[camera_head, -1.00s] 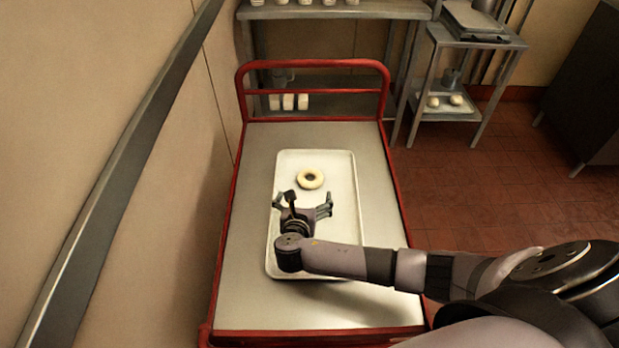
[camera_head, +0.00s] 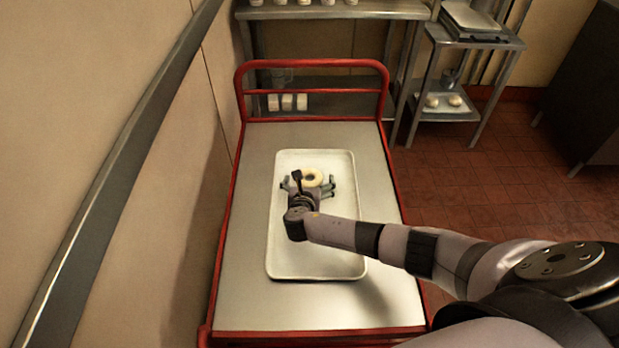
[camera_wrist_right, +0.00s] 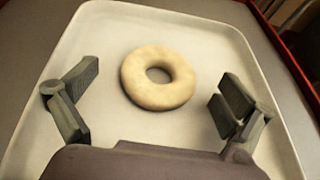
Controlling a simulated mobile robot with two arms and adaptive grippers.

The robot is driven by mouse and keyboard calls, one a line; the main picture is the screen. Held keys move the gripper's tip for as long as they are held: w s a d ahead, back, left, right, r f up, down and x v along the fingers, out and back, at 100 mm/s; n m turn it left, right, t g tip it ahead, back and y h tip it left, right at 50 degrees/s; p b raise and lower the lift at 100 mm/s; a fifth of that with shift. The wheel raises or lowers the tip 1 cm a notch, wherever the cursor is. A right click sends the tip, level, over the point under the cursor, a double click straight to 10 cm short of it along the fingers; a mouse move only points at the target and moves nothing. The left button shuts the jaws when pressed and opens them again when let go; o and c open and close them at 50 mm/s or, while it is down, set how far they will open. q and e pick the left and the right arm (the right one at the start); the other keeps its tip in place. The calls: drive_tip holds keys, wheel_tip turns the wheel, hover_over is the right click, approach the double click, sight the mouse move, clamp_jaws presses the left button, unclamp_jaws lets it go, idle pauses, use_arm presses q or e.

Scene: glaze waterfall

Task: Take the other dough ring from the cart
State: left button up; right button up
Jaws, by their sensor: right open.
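A pale dough ring (camera_head: 311,174) lies flat on a white tray (camera_head: 315,255) on the red-framed cart (camera_head: 245,270). My right gripper (camera_head: 309,186) is open, low over the tray, at the near side of the ring. In the right wrist view the ring (camera_wrist_right: 158,77) lies just ahead of and between the spread fingers of my right gripper (camera_wrist_right: 155,103), with a gap on both sides. No finger visibly touches it. In the head view the gripper hides part of the ring's near edge. My left gripper is not in view.
The cart's red end rail (camera_head: 313,64) rises beyond the tray. A wall with a metal rail (camera_head: 125,165) runs along the left. A shelf (camera_head: 335,9) with small white items stands behind, and a small metal stand (camera_head: 470,50) at the back right. Red floor (camera_head: 490,180) is clear at right.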

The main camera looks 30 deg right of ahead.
drive_tip(key=shift+c, duration=0.4)
drive_tip(key=shift+s+a, duration=0.1)
drive_tip(key=shift+s, duration=0.1)
drive_tip(key=c, duration=1.2)
drive_tip(key=shift+r, duration=0.1)
